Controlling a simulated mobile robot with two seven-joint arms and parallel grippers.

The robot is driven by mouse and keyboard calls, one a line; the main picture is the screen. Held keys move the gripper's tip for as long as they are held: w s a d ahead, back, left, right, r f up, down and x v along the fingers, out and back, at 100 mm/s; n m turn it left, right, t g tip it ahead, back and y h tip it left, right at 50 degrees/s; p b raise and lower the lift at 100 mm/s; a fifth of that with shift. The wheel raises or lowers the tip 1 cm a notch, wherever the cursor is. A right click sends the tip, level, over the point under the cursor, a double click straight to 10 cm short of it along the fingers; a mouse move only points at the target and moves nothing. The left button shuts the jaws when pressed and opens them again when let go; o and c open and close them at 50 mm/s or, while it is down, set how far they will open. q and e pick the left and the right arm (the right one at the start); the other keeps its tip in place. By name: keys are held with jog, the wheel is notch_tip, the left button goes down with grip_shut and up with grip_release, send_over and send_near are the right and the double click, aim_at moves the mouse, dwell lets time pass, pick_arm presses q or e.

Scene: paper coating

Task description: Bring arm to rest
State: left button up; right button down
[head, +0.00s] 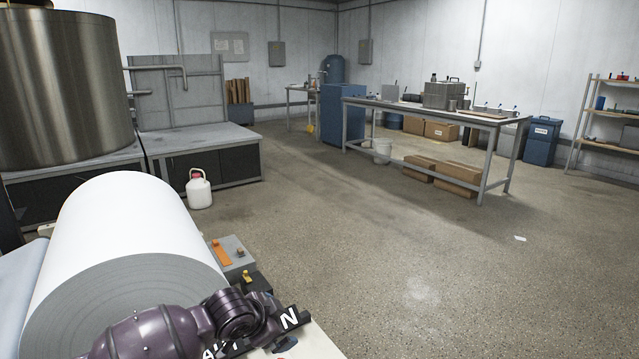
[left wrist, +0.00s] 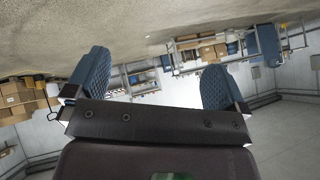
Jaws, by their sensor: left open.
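My left arm comes in at the bottom of the head view, in front of the large white paper roll (head: 130,225). My right gripper is not in view.
A grey box with an orange switch (head: 221,252) stands close beside the roll and my left arm. A white jug (head: 199,190) is on the floor. A long workbench (head: 420,108) stands further back. The floor (head: 400,260) between is largely clear.

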pick_arm(q)
jog(key=s+a+r+n+t+h+p, duration=0.1)
jog(key=s+r+n+t+p, duration=0.15)
jog(key=s, duration=0.45)
jog(key=s+a+r+n+t+h+p, duration=0.1)
jog(key=s+r+n+t, duration=0.15)
jog(key=s, duration=0.35)
jog(key=s+a+f+n+y+p, duration=0.1)
jog(key=s+a+f+n+y, duration=0.1)
jog(key=s+a, duration=0.3)
jog(key=s+a+f+n+g+y+p, duration=0.1)
jog(key=s+a+f, duration=0.4)
jog(key=s, duration=0.9)
jog(key=s+a+f+n+y+p, duration=0.2)
jog(key=s+a, duration=0.4)
jog(key=s, duration=0.4)
notch_tip(320, 180, down, 2)
jog(key=shift+s+f+n+y+p, duration=0.2)
jog(key=shift+n+y+p, duration=0.15)
jog(key=shift+n+y, duration=0.45)
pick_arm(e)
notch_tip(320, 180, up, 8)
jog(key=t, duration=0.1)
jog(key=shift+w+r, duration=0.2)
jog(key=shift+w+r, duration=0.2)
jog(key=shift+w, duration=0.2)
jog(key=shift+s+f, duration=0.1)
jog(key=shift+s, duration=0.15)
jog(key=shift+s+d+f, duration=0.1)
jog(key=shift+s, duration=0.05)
